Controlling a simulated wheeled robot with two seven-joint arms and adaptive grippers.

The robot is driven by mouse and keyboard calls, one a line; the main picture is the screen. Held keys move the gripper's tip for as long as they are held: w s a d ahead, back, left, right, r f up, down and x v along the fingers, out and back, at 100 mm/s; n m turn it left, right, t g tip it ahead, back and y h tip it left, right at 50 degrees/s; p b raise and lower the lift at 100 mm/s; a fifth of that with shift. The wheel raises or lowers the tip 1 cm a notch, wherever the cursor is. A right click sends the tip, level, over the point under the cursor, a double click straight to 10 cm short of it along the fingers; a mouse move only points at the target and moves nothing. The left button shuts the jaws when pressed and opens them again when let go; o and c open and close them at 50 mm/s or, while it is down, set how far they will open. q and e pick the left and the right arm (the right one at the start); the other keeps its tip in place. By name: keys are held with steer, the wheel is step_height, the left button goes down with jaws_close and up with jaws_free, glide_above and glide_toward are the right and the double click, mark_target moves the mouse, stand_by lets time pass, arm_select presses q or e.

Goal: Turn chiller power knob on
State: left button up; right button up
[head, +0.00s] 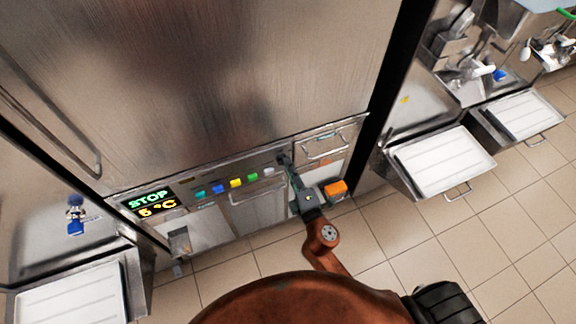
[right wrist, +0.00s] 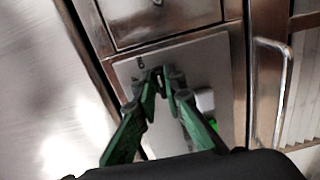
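The chiller is the large brushed-steel machine (head: 200,70) filling the middle of the head view. Its control strip carries a STOP / 6 °C display (head: 151,203) and a row of coloured buttons. My right gripper (head: 287,166) reaches the right end of this strip. In the right wrist view its green fingers (right wrist: 165,80) converge on a small dark knob (right wrist: 160,73) on a steel plate, with the tips close together on either side of it. The fingers hide most of the knob, so its angle is unclear. My left gripper is not in view.
Blue, yellow, green and white buttons (head: 236,183) sit left of the knob. A drawer with a bar handle (head: 323,146) is to its right. White trays (head: 441,160) stand at neighbouring machines on the right, and another (head: 75,297) at lower left. Tiled floor is open at lower right.

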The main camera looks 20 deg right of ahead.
steer(key=o, duration=0.3)
steer(key=s, duration=0.7)
steer(key=shift+s+d, duration=0.1)
steer(key=shift+s, duration=0.1)
stand_by(0.5)
